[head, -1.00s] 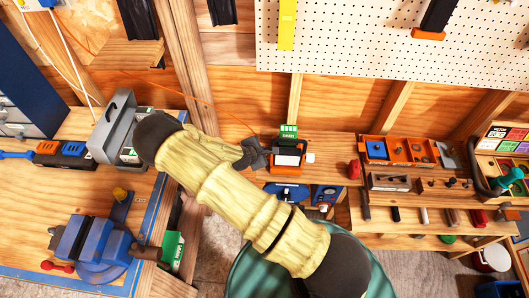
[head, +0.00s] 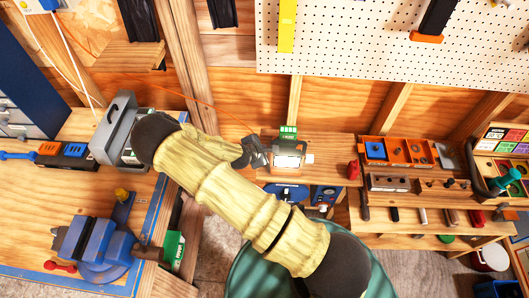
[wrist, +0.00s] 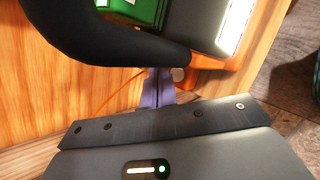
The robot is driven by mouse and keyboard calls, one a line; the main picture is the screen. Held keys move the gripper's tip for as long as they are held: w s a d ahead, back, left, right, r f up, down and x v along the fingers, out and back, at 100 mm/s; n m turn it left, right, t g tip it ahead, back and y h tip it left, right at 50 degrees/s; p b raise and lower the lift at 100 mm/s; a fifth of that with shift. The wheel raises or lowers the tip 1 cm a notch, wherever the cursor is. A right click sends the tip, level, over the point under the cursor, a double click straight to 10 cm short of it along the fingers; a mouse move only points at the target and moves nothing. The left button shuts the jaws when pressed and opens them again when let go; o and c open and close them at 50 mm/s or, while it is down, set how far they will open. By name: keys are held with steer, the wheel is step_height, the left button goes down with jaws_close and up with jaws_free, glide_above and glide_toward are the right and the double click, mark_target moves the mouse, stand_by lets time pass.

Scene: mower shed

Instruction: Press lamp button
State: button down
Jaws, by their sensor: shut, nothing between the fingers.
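The work lamp (head: 288,161) stands on the shelf at the picture's middle, with a bright pale panel. In the wrist view its lit panel (wrist: 236,24) glows white at the top right, beside a thick black curved bar. A small pale round knob (wrist: 178,74), perhaps the lamp button, shows just beside my fingertips. My gripper (wrist: 158,84) is shut and empty, its fingers pointing at the lamp's near side. Whether the tips touch the knob cannot be told. In the head view my gripper (head: 261,153) is at the lamp's left edge, partly behind my arm.
A green box (head: 288,132) stands behind the lamp. A red object (head: 353,169) and an orange tray (head: 397,151) lie to the right on the shelf. A blue vise (head: 92,242) and a grey case (head: 118,136) are on the left bench. A pegboard (head: 380,40) hangs behind.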

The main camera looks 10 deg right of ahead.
steer(key=shift+r+p, duration=1.65)
steer(key=shift+r, duration=1)
steer(key=shift+r, duration=0.1)
